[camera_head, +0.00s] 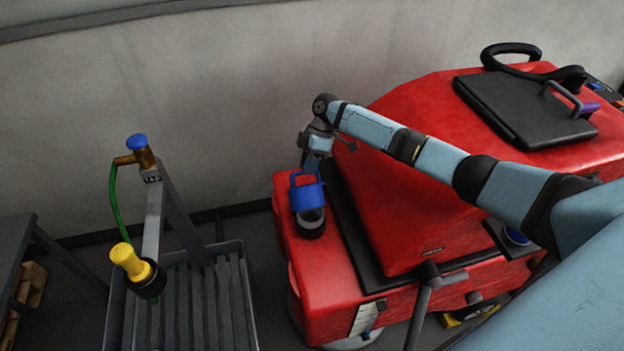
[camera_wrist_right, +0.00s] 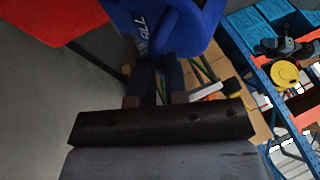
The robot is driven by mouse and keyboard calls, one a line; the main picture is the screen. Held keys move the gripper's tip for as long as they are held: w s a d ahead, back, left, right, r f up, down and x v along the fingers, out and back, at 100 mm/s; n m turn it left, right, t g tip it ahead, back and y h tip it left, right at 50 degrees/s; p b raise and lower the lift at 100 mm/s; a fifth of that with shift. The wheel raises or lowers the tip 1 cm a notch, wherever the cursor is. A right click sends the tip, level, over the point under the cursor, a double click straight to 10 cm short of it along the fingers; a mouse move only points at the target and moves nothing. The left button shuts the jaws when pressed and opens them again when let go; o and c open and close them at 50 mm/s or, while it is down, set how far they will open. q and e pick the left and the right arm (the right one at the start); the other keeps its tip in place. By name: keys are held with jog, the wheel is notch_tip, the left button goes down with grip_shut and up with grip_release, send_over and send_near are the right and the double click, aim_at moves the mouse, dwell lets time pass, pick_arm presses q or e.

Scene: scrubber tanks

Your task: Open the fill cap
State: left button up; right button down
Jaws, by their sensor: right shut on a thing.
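The blue fill cap (camera_head: 308,195) with its loop handle is at the front end of the red scrubber (camera_head: 400,200). It appears raised at the far side of the dark filler neck (camera_head: 310,228), whose grey top shows below it. I cannot tell whether cap and neck still touch. My right gripper (camera_head: 312,168) reaches down to the cap's handle and is shut on it. In the right wrist view, the blue cap (camera_wrist_right: 175,25) with white lettering is at the top, its handle between my fingers (camera_wrist_right: 156,92). My left gripper is not in view.
A water stand with a blue knob (camera_head: 136,141), green hose (camera_head: 115,205) and yellow nozzle (camera_head: 128,258) rises over a slatted grey tray (camera_head: 240,275) left of the scrubber. A grey wall (camera_head: 180,90) is behind. A black lid (camera_head: 525,105) lies on the scrubber's top.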

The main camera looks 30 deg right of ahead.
jog(key=w+d+f+b, duration=0.1)
jog(key=w+f+b, duration=0.1)
jog(key=w+b, duration=0.2)
jog(key=shift+w+d+f, duration=0.15)
jog(key=shift+w+d, duration=0.15)
jog(key=shift+w, duration=0.55)
jog(key=c, duration=1.1)
grip_release()
jog(key=shift+w+d, duration=0.1)
jog(key=shift+c, duration=0.2)
